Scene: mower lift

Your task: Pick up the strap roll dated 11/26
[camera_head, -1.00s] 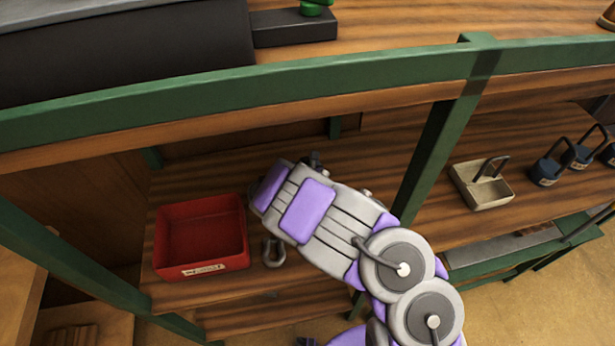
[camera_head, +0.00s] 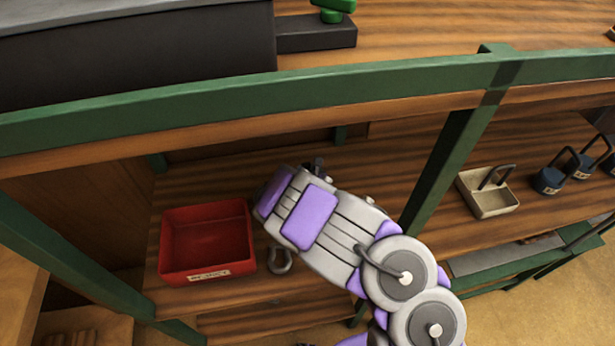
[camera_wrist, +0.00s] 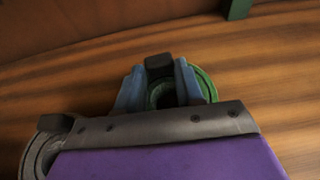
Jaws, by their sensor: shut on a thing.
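In the wrist view a green strap roll (camera_wrist: 205,82) shows between and behind the blue-grey fingers of my gripper (camera_wrist: 159,88). My gripper is shut on this green roll, over the wooden shelf. No date is readable on it, so I cannot tell whether it is the one dated 11/26. A grey roll (camera_wrist: 42,150) lies at the lower left of the wrist view, partly hidden by my gripper's body. In the head view my arm hides the fingers and the held roll.
A green post (camera_head: 446,165) rises to the right. Beyond it are a beige tray (camera_head: 489,193) and blue padlock-like weights (camera_head: 549,180). A green beam (camera_head: 380,82) runs above.

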